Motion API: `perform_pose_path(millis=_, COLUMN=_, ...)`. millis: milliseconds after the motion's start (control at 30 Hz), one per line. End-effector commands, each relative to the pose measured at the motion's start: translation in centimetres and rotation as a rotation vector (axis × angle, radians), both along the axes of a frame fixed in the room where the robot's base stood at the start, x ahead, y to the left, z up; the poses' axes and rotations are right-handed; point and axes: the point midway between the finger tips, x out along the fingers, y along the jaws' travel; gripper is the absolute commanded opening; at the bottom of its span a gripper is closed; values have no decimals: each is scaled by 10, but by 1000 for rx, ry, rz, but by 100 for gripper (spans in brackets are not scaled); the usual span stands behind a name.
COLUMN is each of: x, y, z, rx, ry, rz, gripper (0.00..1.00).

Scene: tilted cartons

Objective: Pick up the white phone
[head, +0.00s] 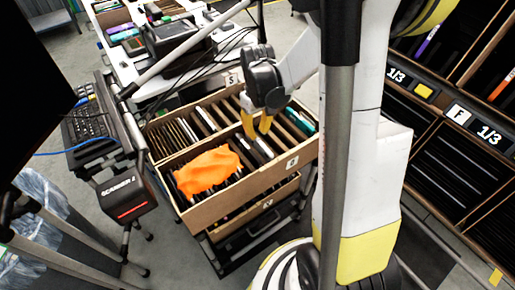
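My gripper (257,125) points down over the wooden carton (235,196), with its two yellow fingers apart. The carton is tilted and divided into slots that hold several thin, upright devices. A slim item with a pale edge (262,147) stands in a slot just below and beside the fingertips. It may be the white phone, but it is too small to tell. I cannot tell whether the fingers touch it. Nothing is clearly held between them.
An orange cloth (207,171) lies over the carton's front slots. A scanner box (127,198) stands at left, near a keyboard (88,124). A white table (118,50) with equipment is behind. Shelves with slots (455,150) fill the right side. A grey pole crosses the view.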

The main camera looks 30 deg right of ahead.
Motion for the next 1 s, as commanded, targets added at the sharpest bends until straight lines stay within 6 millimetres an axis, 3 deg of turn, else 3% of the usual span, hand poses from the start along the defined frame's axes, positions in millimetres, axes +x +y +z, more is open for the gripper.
perform_pose_path(millis=167, x=0, y=0, z=-15, rx=0, ry=0, rz=0, gripper=19)
perform_pose_path(millis=400, x=0, y=-1, z=-52, rx=0, ry=-1, rz=0, gripper=19)
perform_pose_path(millis=633, x=0, y=-1, z=-52, rx=0, ry=-1, rz=0, gripper=19)
perform_pose_path(millis=667, x=0, y=-1, z=-52, rx=0, ry=-1, rz=0, gripper=15)
perform_pose_path(millis=700, x=0, y=-1, z=-52, rx=0, ry=-1, rz=0, gripper=3)
perform_pose_path(millis=733, x=0, y=-1, z=-52, rx=0, ry=-1, rz=0, gripper=0)
perform_pose_path(millis=1000, x=0, y=-1, z=-52, rx=0, ry=-1, rz=0, gripper=0)
